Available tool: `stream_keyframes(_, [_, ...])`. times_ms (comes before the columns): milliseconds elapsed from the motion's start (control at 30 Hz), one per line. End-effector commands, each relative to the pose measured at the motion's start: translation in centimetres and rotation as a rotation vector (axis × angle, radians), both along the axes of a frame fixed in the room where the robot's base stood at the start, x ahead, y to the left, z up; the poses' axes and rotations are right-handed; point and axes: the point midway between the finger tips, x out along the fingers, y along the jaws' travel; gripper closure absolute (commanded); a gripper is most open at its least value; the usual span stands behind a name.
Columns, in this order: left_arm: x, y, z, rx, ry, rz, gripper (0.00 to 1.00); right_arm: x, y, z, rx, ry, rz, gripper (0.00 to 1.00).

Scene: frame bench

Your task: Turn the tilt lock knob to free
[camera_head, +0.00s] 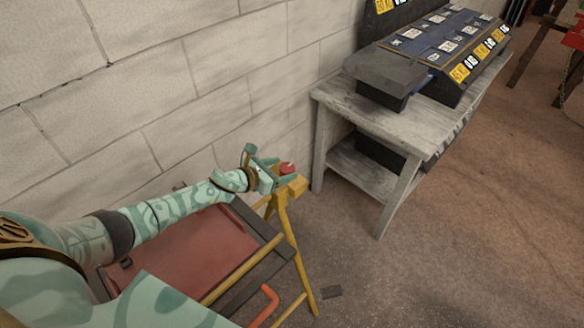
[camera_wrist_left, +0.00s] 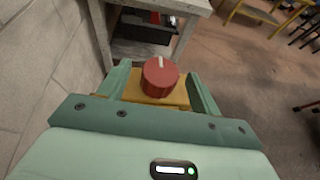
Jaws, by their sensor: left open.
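The tilt lock knob (camera_head: 287,168) is a red round knob on a yellow block at the top of a yellow frame stand. In the left wrist view the knob (camera_wrist_left: 160,76) shows a pale pointer line on its top, running away from the gripper. My left gripper (camera_head: 276,170) is open, with one finger on each side of the knob. In the left wrist view there is a visible gap beside the knob, at least on the right. Whether either finger touches it I cannot tell. My right gripper is not in view.
A red panel (camera_head: 195,258) in a dark frame lies below my left arm. An orange handle (camera_head: 264,305) is at its lower right. A pale block wall (camera_head: 180,90) runs close behind. A grey bench (camera_head: 345,102) with a dark case (camera_head: 440,50) stands to the right. The floor at right is mostly clear.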

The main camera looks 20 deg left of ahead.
Motion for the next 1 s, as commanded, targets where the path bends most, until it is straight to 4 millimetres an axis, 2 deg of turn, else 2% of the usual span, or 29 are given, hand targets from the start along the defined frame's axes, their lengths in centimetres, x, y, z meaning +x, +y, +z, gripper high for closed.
stream_keyframes(100, [2.0, -1.0, -1.2, -0.001, -0.001, 0.0, 0.36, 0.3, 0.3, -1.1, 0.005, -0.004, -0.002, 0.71])
stream_keyframes(233, [3.4, -1.5, -1.8, 0.0, 0.0, 0.001, 0.36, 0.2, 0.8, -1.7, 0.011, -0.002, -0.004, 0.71])
stream_keyframes(633, [4.1, -1.9, -1.9, 0.0, 0.0, 0.0, 0.36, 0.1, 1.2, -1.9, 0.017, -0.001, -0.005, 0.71])
stream_keyframes(800, [4.1, -1.8, -1.9, 0.0, 0.0, 0.0, 0.81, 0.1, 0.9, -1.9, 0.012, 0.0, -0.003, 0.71])
stream_keyframes(1000, [4.1, -1.8, -1.9, 0.0, 0.0, 0.005, 0.81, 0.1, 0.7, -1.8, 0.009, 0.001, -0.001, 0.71])
